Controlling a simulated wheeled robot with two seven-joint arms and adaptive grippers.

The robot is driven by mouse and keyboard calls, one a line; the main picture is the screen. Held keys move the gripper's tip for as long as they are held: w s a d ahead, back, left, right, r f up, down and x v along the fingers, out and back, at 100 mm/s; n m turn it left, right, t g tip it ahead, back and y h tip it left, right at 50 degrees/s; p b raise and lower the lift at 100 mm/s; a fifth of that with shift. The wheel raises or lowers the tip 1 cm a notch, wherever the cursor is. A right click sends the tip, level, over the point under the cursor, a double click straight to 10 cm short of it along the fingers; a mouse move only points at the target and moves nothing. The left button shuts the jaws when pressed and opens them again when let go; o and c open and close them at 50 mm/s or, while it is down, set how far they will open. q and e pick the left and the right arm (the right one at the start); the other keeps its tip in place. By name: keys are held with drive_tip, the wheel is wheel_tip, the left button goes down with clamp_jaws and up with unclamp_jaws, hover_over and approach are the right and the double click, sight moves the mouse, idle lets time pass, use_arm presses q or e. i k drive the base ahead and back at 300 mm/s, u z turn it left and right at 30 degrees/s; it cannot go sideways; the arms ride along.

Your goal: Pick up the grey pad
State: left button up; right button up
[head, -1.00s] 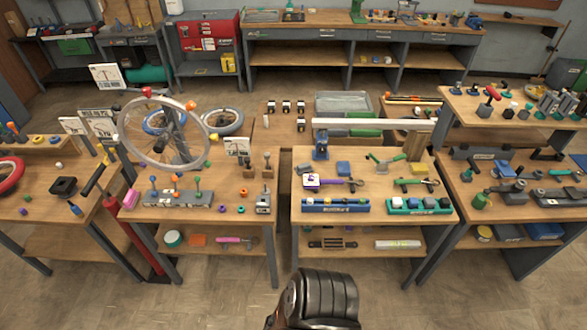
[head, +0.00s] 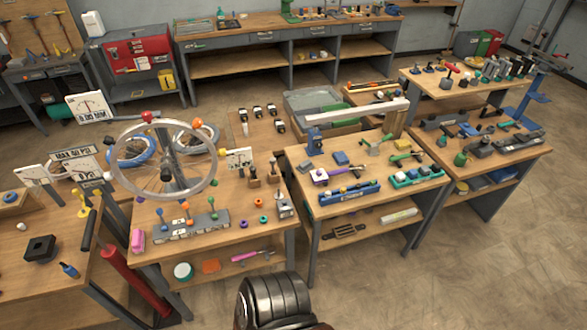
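I cannot pick out the grey pad with certainty in the head view; the small parts on the benches are too small to tell. A dark square block with a hollow middle (head: 40,248) lies on the left bench. Grey fixtures (head: 488,143) lie on the right bench. Neither of my grippers is in view, so I cannot see whether they hold anything.
A spoked wheel (head: 165,165) stands above the middle-left bench (head: 240,238). The middle-right bench (head: 330,207) carries blue and green trays. A red tool chest (head: 138,55) and long workbench (head: 225,38) stand behind. Floor at lower right is clear.

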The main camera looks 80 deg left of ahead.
sight(306, 166)
drive_tip(key=u, duration=1.6)
